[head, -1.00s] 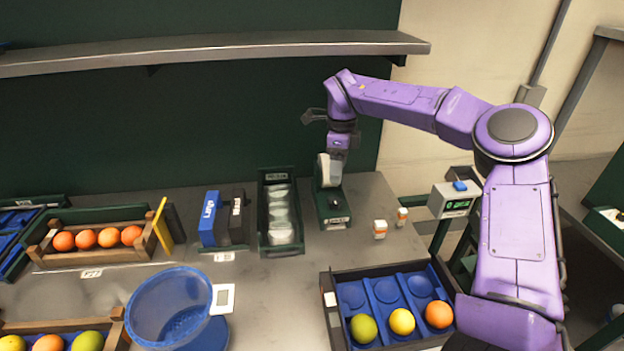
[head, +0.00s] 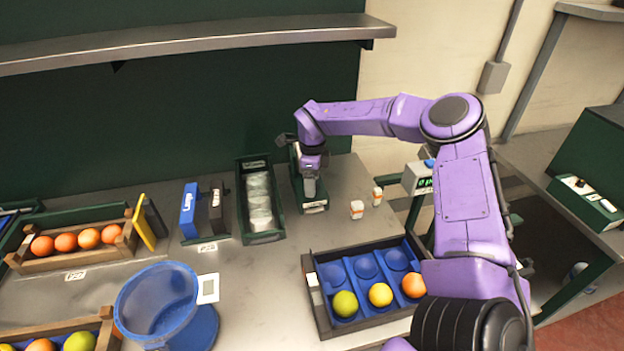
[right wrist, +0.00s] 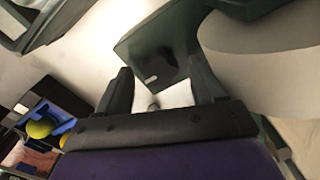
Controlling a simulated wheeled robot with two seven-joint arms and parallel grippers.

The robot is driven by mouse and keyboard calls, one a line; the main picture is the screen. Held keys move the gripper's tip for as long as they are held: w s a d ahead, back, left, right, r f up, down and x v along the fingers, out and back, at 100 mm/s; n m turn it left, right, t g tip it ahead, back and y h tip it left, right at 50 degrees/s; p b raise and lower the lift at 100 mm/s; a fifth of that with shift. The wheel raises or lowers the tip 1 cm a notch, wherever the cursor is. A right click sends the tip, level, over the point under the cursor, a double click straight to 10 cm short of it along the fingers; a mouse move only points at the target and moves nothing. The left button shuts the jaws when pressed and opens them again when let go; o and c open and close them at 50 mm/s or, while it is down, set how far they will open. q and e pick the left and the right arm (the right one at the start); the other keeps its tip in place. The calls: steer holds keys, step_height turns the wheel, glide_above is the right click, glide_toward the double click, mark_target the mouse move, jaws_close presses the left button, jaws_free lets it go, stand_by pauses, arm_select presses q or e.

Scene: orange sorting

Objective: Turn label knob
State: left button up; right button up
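The label dispenser (head: 316,208) is a small dark green unit at the back of the table. My right gripper (head: 310,192) points down over it and hides most of it. In the right wrist view, the dispenser's green face (right wrist: 135,45) lies just beyond the fingertips. A dark knob (right wrist: 158,62) with a small white mark shows on that face. My right gripper (right wrist: 162,82) has its two fingers spread with nothing between them. The knob appears ahead of the gap, and I cannot tell whether a finger touches it. My left gripper is not in view.
A green tray of clear packs (head: 262,238) stands close left of the dispenser. Two small orange-white bottles (head: 357,210) stand to its right. A divided fruit crate (head: 325,322) and a blue bucket (head: 155,305) are nearer. A shelf (head: 200,42) runs above.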

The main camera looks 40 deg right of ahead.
steer(key=c, duration=0.9)
steer(key=m+b, duration=0.2)
steer(key=m, duration=0.1)
steer(key=shift+f+m+b, duration=0.15)
steer(key=shift+m+b, duration=0.2)
steer(key=shift+m, duration=0.05)
steer(key=m+b, duration=0.3)
steer(key=m, duration=0.2)
steer(key=shift+b, duration=0.3)
steer(key=m+b, duration=0.3)
steer(key=m, duration=0.2)
steer(key=shift+m+b, duration=1.5)
steer(key=shift+m, duration=0.4)
steer(key=shift+r, duration=0.2)
